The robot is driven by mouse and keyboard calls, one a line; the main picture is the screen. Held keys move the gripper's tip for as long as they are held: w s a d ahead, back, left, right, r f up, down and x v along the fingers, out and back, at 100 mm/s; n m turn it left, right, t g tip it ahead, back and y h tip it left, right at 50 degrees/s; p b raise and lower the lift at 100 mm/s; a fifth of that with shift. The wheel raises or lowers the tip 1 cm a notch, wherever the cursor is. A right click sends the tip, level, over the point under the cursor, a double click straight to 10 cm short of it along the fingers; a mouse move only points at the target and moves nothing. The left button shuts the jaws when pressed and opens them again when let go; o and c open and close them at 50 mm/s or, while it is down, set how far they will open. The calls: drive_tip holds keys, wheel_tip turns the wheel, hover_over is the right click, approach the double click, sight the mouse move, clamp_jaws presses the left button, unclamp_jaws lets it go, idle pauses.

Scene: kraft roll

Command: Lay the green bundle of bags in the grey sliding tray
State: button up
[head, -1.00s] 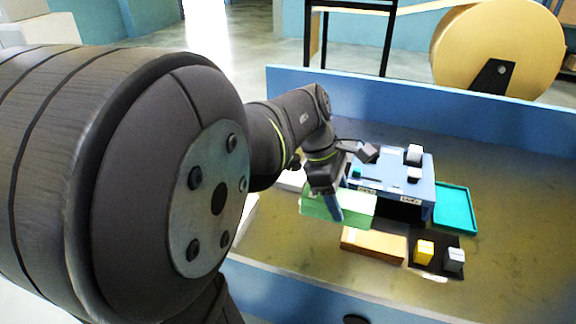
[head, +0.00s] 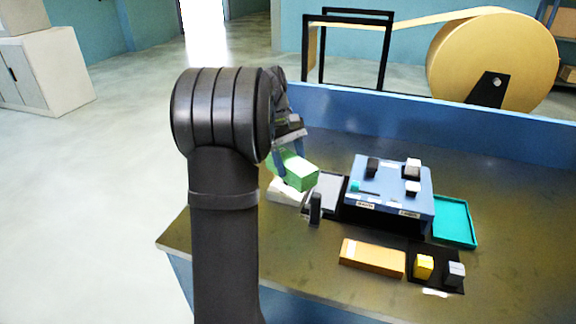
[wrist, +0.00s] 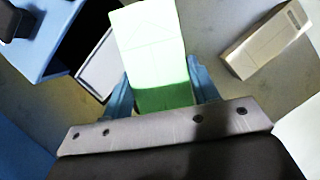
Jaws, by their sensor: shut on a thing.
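My gripper (head: 290,152) is shut on the green bundle of bags (head: 301,177), left of the blue box in the head view. The bundle is tilted and looks raised above the table. In the wrist view the pale green bundle (wrist: 152,50) sticks out between the two blue fingers (wrist: 160,92). The grey sliding tray (head: 325,187) lies to the right of the bundle, against the left side of the blue box. Its corner shows in the wrist view (wrist: 98,66), left of the bundle, partly cut off from sight.
The blue box (head: 390,185) has several knobs on top. A teal tray (head: 455,222) is at its right. A white bundle (head: 287,193) lies below the green one. A dark post (head: 315,208) stands before the tray. An orange-brown bundle (head: 372,257) and a yellow block (head: 423,267) lie in front.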

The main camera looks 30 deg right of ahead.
drive_tip(key=d+f+m+y, duration=0.1)
drive_tip(key=d+m, duration=0.2)
drive_tip(key=d+f+m+y, duration=0.1)
drive_tip(key=d+f+m, duration=0.1)
drive_tip(key=d+m, duration=0.2)
drive_tip(key=d+f+m+y, duration=0.2)
drive_tip(key=d+m, duration=0.1)
drive_tip(key=shift+s+d+m+t, duration=0.1)
drive_tip(key=shift+d+m+t, duration=0.2)
drive_tip(key=shift+t, duration=0.1)
drive_tip(key=shift+s+d+f+m, duration=0.1)
drive_tip(key=shift+d+f+m, duration=0.15)
drive_tip(key=shift+d+m, duration=0.3)
drive_tip(key=shift+f, duration=1.2)
drive_tip(key=shift+f, duration=0.15)
drive_tip(key=o, duration=1.2)
drive_tip(key=shift+v, duration=3.75)
drive_tip(key=shift+s+d, duration=0.15)
